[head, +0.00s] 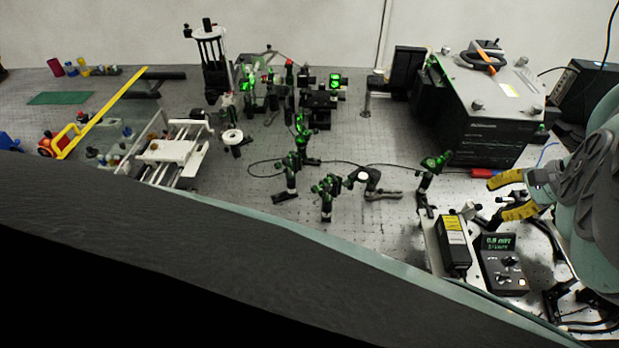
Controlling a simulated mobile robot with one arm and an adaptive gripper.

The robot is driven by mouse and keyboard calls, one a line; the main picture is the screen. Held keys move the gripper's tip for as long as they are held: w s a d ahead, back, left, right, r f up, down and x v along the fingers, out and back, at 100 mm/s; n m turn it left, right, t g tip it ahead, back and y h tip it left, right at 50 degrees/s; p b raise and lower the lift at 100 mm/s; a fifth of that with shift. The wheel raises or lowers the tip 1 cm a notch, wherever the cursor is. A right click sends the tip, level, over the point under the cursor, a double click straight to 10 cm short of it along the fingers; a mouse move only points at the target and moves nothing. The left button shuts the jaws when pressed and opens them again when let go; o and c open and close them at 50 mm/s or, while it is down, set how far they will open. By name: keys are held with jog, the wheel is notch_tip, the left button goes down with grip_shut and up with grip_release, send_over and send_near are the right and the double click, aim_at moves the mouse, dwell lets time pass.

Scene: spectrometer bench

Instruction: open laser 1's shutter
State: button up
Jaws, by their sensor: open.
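My gripper (513,195) is at the right, its two yellow-tipped fingers apart with nothing seen between them. It is above and to the right of a black box with a yellow label (453,245), which may be a laser head. No readable mark shows which device is laser 1, and I cannot make out its shutter. A small black unit with a lit green display (500,262) and knobs stands right of that box, below my gripper. Its display seems to read about 0.0 mW. Several optic mounts (291,172) on the bench show green glints.
A large grey-topped black instrument (480,105) stands at the back right. A red piece (483,173) lies just left of my upper finger. A white frame (173,150) and a yellow bar (105,110) are at left. Bare bench (390,235) lies left of the labelled box.

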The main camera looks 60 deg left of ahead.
aim_at(479, 207)
jog(key=shift+p+x, duration=0.8)
jog(key=shift+x, duration=2.85)
jog(key=shift+c, duration=0.3)
grip_shut()
